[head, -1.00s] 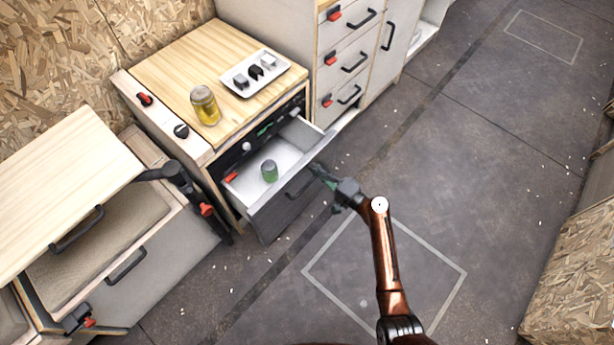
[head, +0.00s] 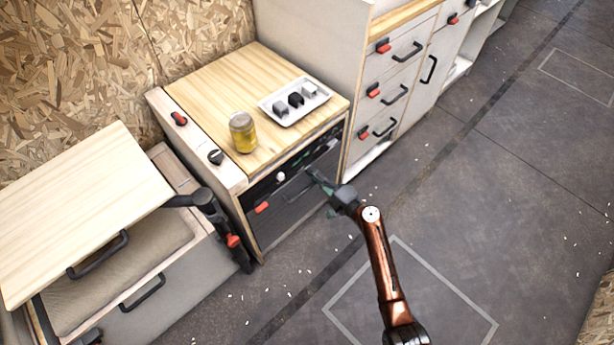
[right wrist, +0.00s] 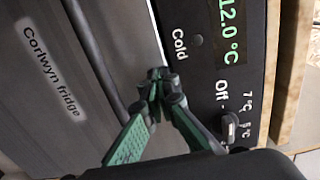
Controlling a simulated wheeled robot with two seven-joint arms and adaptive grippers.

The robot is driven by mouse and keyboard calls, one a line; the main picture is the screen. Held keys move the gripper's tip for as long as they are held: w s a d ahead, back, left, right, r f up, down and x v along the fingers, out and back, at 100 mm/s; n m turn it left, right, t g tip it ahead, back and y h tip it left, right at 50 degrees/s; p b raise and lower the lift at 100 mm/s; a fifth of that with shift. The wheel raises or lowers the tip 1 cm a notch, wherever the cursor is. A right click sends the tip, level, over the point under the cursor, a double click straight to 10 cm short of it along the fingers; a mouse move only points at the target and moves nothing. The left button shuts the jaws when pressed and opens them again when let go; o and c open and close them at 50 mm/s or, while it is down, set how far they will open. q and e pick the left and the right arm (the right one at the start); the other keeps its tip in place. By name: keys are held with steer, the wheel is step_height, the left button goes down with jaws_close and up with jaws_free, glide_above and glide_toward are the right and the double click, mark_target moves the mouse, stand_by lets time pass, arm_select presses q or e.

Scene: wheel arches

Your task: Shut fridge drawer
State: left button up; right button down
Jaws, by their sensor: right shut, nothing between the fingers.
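The fridge drawer front (head: 292,212) is a dark grey panel under the wooden worktop. In the head view it looks in line with the cabinet front. Its inside and the green jar are hidden. My right gripper (head: 316,177) is at the top of the drawer front, towards its right side. A small remaining gap cannot be told. My left gripper is out of view.
A yellow jar (head: 243,133) and a white tray (head: 276,110) with small blocks stand on the worktop (head: 205,90). A drawer cabinet (head: 385,75) stands to the right, an open-lidded bench (head: 75,215) to the left.

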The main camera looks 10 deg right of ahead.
steer(key=shift+w+r, duration=0.1)
steer(key=shift+r, duration=0.05)
steer(key=shift+s, duration=0.25)
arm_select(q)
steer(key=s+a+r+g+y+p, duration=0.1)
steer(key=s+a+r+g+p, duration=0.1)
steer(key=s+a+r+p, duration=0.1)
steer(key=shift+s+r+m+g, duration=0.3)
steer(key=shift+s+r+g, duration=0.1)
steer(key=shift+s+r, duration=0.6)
arm_select(e)
steer(key=v, duration=1.3)
steer(key=shift+s+d+f, duration=0.25)
